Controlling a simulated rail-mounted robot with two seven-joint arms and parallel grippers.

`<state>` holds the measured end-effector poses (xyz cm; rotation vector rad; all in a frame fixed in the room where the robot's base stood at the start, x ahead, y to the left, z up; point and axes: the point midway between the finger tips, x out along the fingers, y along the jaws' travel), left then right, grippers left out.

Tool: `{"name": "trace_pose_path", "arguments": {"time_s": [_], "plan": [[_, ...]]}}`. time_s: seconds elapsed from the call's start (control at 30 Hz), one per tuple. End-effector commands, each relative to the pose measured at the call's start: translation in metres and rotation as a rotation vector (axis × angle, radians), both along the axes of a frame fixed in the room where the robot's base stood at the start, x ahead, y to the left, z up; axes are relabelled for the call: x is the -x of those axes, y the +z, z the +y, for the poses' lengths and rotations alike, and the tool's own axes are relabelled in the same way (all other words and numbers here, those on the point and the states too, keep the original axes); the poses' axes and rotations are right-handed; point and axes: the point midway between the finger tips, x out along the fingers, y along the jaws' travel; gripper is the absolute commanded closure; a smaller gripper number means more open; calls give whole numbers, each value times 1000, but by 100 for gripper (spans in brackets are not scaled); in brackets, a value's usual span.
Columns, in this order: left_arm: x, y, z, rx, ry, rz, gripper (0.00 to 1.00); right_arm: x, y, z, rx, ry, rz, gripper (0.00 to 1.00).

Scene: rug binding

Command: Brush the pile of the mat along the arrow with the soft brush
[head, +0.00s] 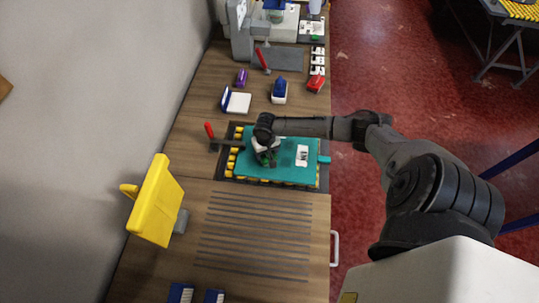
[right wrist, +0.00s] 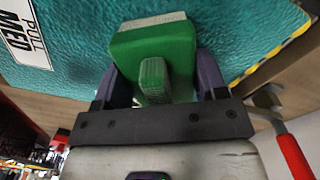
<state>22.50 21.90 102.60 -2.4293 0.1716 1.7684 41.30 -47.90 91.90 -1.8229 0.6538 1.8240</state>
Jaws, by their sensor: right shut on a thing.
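The teal mat (head: 288,172) lies on a dark board with yellow-and-black edging on the bench; it fills the top of the right wrist view (right wrist: 240,30). A white label (head: 302,155) lies on its right part; its lettering shows in the right wrist view (right wrist: 20,35). I cannot make out an arrow. My right gripper (head: 265,150) is over the mat's left-middle part, shut on the green soft brush (right wrist: 155,52). The brush's pale bristle edge faces the mat; I cannot tell whether it touches. My left gripper is out of view.
A red-handled clamp (head: 210,131) stands at the mat's left edge. Behind the mat are a blue-and-white item (head: 279,91), a white pad (head: 237,103) and a red item (head: 315,84). A yellow panel (head: 157,202) stands front left. The slatted bench area (head: 255,235) in front is clear.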

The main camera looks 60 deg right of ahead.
Motion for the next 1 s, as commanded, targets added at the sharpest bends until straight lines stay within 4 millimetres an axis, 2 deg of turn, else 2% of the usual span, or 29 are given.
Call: {"name": "trace_pose_path", "arguments": {"time_s": [0.17, 0.2, 0.23, 0.33, 1.0], "plan": [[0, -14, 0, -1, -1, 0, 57, -9, -3, -1, -1, -13, -2, 69], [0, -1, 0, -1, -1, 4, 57, -8, 8, -1, -1, -13, -1, 69], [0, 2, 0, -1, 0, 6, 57, -8, 7, -1, -1, -14, 1, 69], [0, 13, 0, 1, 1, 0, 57, -8, 29, 0, 1, -10, -1, 69], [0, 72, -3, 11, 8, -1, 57, -9, 75, 1, -1, -11, 0, 69]]}}
